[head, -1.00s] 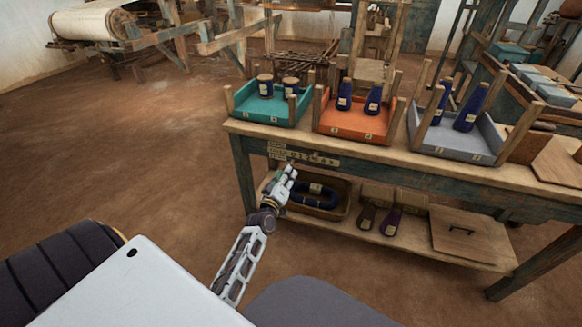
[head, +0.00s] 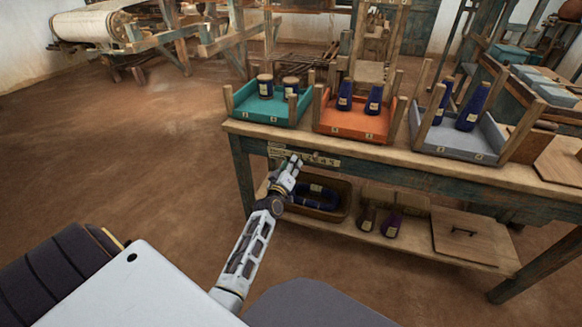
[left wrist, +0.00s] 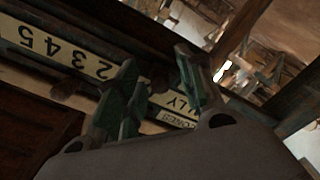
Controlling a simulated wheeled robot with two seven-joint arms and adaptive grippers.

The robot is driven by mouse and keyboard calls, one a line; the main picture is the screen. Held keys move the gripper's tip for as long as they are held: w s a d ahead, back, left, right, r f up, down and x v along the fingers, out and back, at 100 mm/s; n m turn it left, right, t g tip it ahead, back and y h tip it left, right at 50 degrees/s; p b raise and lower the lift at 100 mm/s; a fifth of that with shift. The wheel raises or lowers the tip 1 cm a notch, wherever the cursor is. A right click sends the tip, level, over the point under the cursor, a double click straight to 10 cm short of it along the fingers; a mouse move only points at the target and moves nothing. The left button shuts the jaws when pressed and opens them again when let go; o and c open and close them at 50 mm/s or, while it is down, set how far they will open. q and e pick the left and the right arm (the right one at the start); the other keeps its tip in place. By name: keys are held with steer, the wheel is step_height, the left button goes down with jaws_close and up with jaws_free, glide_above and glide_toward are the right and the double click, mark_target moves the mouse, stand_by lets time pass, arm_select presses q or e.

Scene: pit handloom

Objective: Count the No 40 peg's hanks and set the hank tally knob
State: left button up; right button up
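The hank tally is a pale numbered strip (head: 318,160) on the bench's front rail. In the left wrist view the strip (left wrist: 60,52) shows the figures 2 to 5 upside down, with part of a label ending in "LY". My left gripper (head: 294,160) is in front of the strip's left part. In the left wrist view its green fingers (left wrist: 160,92) stand apart, close to the label, with nothing seen held. A dark blue hank (head: 322,196) lies in a basket on the lower shelf. No peg marked 40 is readable. My right gripper is out of view.
On the bench stand a teal tray (head: 262,112), an orange tray (head: 350,124) and a grey tray (head: 455,140) with dark blue cones or spools. The lower shelf (head: 400,238) holds the basket, two bottle-shaped items and a wooden lid. The floor at left is clear.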

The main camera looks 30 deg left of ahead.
arm_select(q)
jaws_close()
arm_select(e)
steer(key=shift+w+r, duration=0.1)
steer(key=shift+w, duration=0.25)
